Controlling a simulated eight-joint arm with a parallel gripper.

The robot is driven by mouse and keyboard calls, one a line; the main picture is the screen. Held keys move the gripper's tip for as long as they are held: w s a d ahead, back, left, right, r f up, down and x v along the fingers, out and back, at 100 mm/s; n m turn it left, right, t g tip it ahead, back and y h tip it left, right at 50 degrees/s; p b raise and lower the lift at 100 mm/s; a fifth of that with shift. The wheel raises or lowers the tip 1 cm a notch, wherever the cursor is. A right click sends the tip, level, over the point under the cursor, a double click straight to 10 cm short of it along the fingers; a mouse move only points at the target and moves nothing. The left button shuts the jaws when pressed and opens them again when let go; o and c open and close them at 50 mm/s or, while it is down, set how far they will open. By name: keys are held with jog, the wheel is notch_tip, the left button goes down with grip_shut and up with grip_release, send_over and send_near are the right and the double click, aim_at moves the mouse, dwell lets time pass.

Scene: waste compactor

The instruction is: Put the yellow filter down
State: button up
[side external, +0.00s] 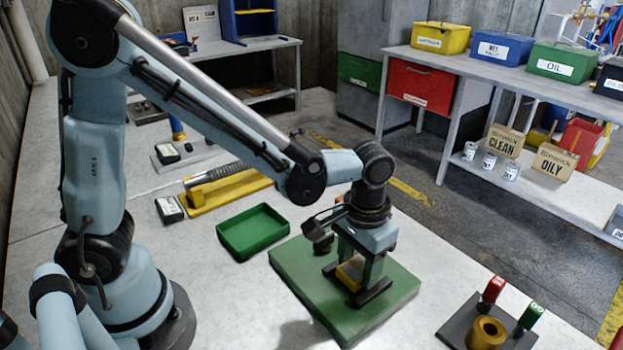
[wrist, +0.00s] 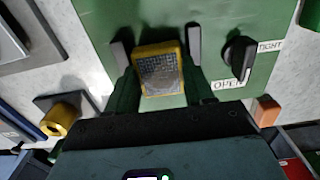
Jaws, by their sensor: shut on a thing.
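The yellow filter (wrist: 158,72) is a small yellow frame around a grey mesh face. My gripper (side external: 353,277) is shut on it, with green fingers on both sides in the wrist view. In the side view the filter (side external: 350,271) shows low between the fingers, over the green block (side external: 292,268). Two dark bars flank it at the block's top. I cannot tell whether the filter touches the block. A black knob (wrist: 239,56) marked OPEN and TIGHT stands on the block, to the filter's right in the wrist view.
An empty green tray (side external: 252,232) lies left of the block. A dark stand with a brass ring (side external: 486,333) and red and green tags is at the lower right. A yellow fixture with a hose (side external: 225,188) lies farther back. Shelves with labelled bins stand across the aisle.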

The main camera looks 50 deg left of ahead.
aim_at(356, 267)
jog(key=o, duration=1)
jog(key=shift+f, duration=0.3)
jog(key=shift+o, duration=0.3)
notch_tip(356, 267, up, 13)
jog(key=s+a+f+t, duration=0.1)
jog(key=s+a+t, duration=0.1)
jog(key=a, duration=0.4)
jog(key=s+a+f+t, duration=0.1)
jog(key=s+a+t, duration=0.1)
jog(key=a+t, duration=0.3)
jog(key=shift+a+f, duration=0.4)
jog(key=shift+a, duration=0.8)
